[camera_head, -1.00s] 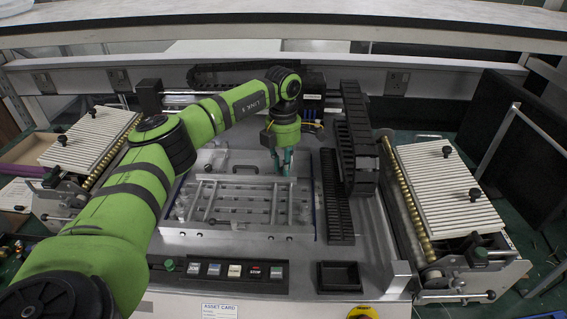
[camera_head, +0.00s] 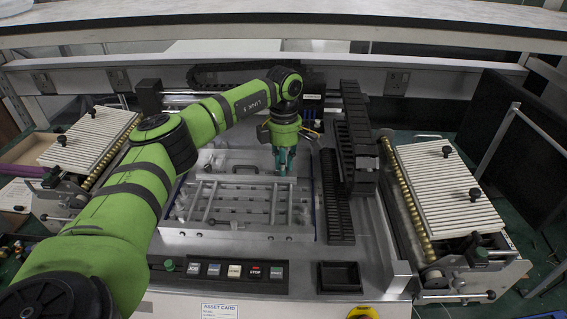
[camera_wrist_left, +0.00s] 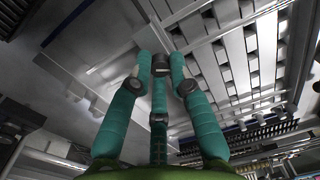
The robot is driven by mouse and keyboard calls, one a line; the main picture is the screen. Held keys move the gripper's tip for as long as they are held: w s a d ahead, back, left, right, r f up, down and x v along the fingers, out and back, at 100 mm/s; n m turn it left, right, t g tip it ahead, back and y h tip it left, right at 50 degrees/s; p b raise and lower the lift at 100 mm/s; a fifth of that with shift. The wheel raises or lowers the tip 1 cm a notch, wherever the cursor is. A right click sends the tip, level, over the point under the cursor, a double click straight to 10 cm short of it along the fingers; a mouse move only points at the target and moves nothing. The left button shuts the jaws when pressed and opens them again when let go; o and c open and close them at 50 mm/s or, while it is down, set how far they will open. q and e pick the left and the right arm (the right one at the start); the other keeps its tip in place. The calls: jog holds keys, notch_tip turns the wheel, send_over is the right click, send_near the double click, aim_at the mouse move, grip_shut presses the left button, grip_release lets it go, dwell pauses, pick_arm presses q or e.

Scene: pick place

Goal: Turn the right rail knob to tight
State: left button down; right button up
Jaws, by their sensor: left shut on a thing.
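My left gripper (camera_head: 283,168) reaches down over the far right part of the clear-covered fixture with metal rails (camera_head: 230,206). Its three teal fingers also show in the left wrist view (camera_wrist_left: 160,68), drawn together at the tips. They are shut on a small dark piece (camera_wrist_left: 157,64), which I take to be the right rail knob. The fingers hide most of it, and I cannot read its tight or loose setting. The right rail (camera_head: 274,205) runs toward the front, below the gripper. My right gripper is not in view.
A black cable chain (camera_head: 356,140) stands close to the right of the gripper. A black handle (camera_head: 232,169) lies to its left. Ribbed conveyors (camera_head: 448,190) flank the machine. A button panel (camera_head: 230,271) and an empty black tray (camera_head: 339,276) are at the front.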

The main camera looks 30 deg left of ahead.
pick_arm(q)
jog(key=c, duration=1.1)
grip_release()
jog(key=shift+c, duration=0.2)
notch_tip(320, 180, up, 12)
jog(key=shift+w, duration=0.15)
